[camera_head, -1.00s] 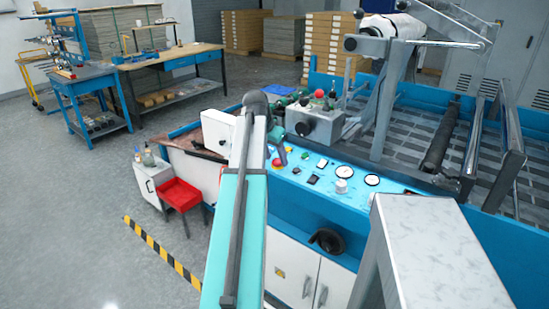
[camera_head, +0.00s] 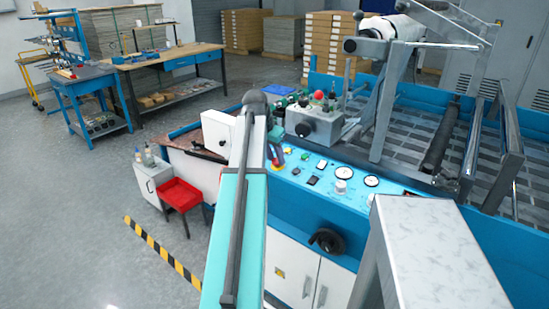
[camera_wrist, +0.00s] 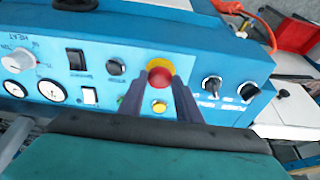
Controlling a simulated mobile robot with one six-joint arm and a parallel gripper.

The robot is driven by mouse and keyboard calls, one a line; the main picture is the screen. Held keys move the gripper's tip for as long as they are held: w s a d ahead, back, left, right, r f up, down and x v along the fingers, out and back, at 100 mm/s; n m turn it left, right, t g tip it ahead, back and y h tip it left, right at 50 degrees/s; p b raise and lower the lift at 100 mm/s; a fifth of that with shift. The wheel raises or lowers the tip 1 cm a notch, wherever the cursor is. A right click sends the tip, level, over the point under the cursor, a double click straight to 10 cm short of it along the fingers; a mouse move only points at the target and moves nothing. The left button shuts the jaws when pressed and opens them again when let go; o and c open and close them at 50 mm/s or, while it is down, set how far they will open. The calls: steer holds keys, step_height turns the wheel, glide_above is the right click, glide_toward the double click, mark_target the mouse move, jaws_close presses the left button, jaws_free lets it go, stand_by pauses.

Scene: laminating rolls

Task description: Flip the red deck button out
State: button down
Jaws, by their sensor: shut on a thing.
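The red button (camera_wrist: 159,79) sits in a yellow collar on the blue control deck (camera_wrist: 125,35) in the wrist view. My gripper (camera_wrist: 159,90) has one dark finger on each side of the button and is shut on it. The fingers hide parts of the collar's sides. In the head view the red button (camera_head: 276,163) shows small near the deck's left end, with my gripper (camera_head: 275,152) right at it. Most of the wrist is hidden behind my arm there.
Black knobs (camera_wrist: 212,86), a black switch (camera_wrist: 76,60), a white switch (camera_wrist: 90,95) and dials (camera_wrist: 53,90) sit around the button. A grey box (camera_head: 314,125) with a red-topped lever stands behind the deck.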

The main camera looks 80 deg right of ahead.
steer(key=shift+w+d+r, duration=0.1)
steer(key=shift+w+r, duration=0.05)
steer(key=shift+r, duration=0.15)
steer(key=c, duration=1.3)
jaws_free()
steer(key=shift+o, duration=0.2)
steer(key=b+v, duration=0.1)
steer(key=v, duration=1.2)
steer(key=shift+a+r, duration=0.25)
steer(key=shift+r, duration=0.05)
